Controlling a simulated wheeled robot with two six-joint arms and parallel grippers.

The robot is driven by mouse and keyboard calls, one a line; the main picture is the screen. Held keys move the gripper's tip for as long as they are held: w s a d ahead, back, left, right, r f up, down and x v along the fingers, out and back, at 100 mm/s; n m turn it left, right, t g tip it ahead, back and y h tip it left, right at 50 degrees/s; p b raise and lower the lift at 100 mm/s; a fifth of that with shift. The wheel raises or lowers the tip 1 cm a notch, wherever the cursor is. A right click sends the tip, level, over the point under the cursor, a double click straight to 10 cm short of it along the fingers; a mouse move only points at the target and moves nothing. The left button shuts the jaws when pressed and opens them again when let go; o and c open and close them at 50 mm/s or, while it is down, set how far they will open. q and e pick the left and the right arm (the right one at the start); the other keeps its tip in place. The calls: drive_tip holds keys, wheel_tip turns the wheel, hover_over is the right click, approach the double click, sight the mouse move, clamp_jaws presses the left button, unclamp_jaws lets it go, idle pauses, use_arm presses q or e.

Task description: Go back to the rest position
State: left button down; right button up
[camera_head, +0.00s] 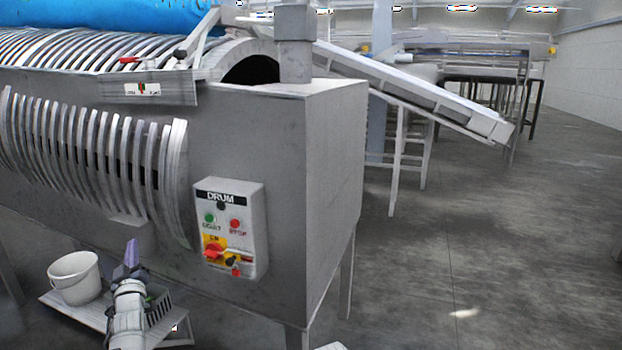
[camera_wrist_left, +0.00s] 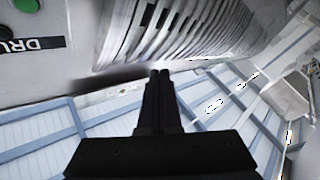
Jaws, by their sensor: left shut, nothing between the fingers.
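My left gripper (camera_head: 131,250) points upward in front of the drum washer's slotted side, at the lower left of the head view. Its fingers are shut together with nothing between them. They also show shut in the left wrist view (camera_wrist_left: 160,73), with the ribbed drum side beyond the tips. Part of the green button and the DRUM label (camera_wrist_left: 30,45) shows at that view's upper left. In the head view the DRUM control box (camera_head: 231,228) is to the right of the gripper, apart from it. My right gripper is not in view.
The grey washer body (camera_head: 270,150) stands close in front of me. A white bucket (camera_head: 75,277) stands on a low tray (camera_head: 60,305) left of my left arm. An inclined conveyor (camera_head: 420,92) is behind the washer. The floor (camera_head: 480,240) at the right is clear.

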use_arm(q)
drive_tip(key=w+d+f+m+g+h, duration=0.3)
drive_tip(key=d+f+g+h, duration=0.1)
drive_tip(key=d+f, duration=0.75)
drive_tip(key=s+d+f+m+g+h, duration=0.25)
drive_tip(key=s+d+f, duration=0.2)
drive_tip(key=d, duration=0.45)
drive_tip(key=s+d+f+m+g+h, duration=0.2)
drive_tip(key=s+d+f+m+g, duration=0.15)
drive_tip(key=d+f, duration=0.45)
drive_tip(key=s+d+f+m+g, duration=0.1)
drive_tip(key=s+d+g, duration=0.2)
drive_tip(key=s, duration=0.4)
drive_tip(key=s+d+f+m+g+y, duration=0.1)
drive_tip(key=s+d+m+g, duration=0.1)
drive_tip(key=s+d, duration=0.3)
drive_tip(key=s+d+f+m+g, duration=0.2)
drive_tip(key=s+d+g, duration=0.2)
drive_tip(key=s, duration=0.5)
drive_tip(key=shift+s+d+g, duration=0.25)
drive_tip(key=shift+s+g, duration=0.05)
drive_tip(key=shift+g, duration=0.1)
drive_tip(key=shift+w, duration=0.1)
